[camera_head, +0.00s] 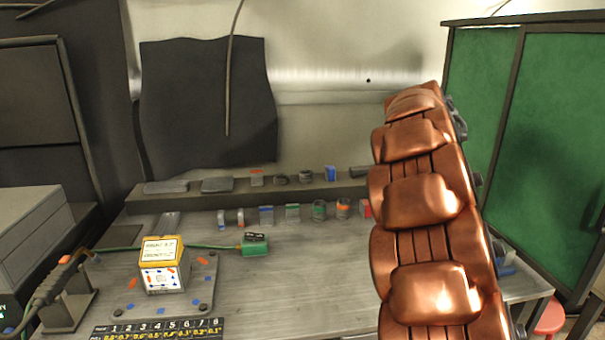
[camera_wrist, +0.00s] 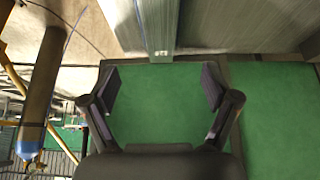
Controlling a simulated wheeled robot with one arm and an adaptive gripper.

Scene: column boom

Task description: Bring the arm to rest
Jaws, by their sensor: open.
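My gripper (camera_wrist: 161,88) shows in the wrist view with its two dark fingers spread wide. It is open and nothing is between the fingers. A green panel lies behind them, at a distance I cannot tell. In the head view my copper-coloured arm rises at the right, in front of the bench and the wall. My gripper is not visible in the head view.
A grey workbench (camera_head: 220,290) carries a yellow-topped white box (camera_head: 162,277), a green connector block (camera_head: 255,245) and a row of small parts. Green cabinet doors (camera_head: 555,130) stand at right. A cylinder (camera_wrist: 41,95) is left in the wrist view.

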